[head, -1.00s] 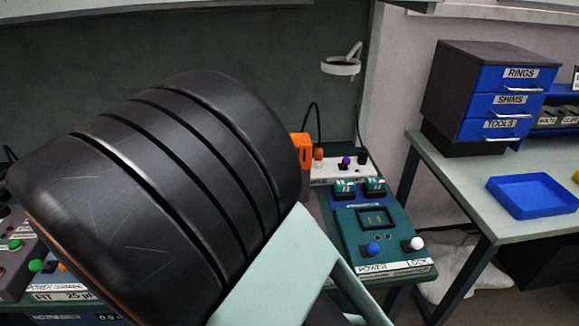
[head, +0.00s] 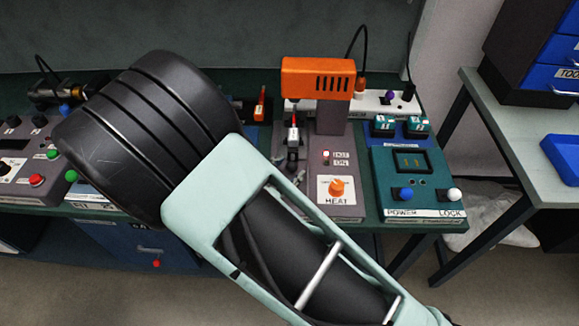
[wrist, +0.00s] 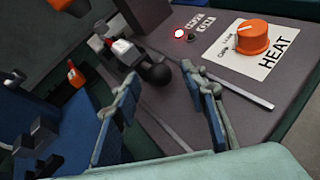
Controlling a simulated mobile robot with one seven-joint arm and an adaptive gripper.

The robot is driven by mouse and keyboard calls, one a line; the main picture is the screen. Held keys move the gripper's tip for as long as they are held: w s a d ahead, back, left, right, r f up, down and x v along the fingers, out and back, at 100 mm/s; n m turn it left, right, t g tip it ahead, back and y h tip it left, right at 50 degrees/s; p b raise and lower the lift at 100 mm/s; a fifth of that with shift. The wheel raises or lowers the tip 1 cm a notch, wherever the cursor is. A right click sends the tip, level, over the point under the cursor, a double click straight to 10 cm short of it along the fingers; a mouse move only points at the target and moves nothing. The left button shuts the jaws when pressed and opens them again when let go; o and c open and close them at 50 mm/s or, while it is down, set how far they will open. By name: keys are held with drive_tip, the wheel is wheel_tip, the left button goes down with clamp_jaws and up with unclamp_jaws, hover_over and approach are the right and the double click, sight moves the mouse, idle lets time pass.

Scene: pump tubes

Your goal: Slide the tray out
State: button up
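The HEAT unit (head: 335,209) is a grey box with an orange heater head (head: 318,78) above it. What looks like its tray, a small dark carriage (head: 292,146) carrying a red-tipped piece, sits at its left side. A black ball knob (wrist: 158,75) is at the carriage's front in the wrist view, between thin metal rails. My gripper (wrist: 161,80) is open, its two fingers apart. The knob appears in the gap between the fingertips, with no visible contact. In the head view my arm hides the gripper.
An orange HEAT dial (wrist: 252,37) and a lit red lamp (wrist: 180,33) are right of the knob. A teal POWER/LOCK unit (head: 415,180) stands to the right. Blue equipment (wrist: 65,140) lies close left of my fingers. A blue tray-like bin (head: 563,158) is on the side table.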

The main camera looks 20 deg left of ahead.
drive_tip(key=shift+x, duration=0.8)
clamp_jaws()
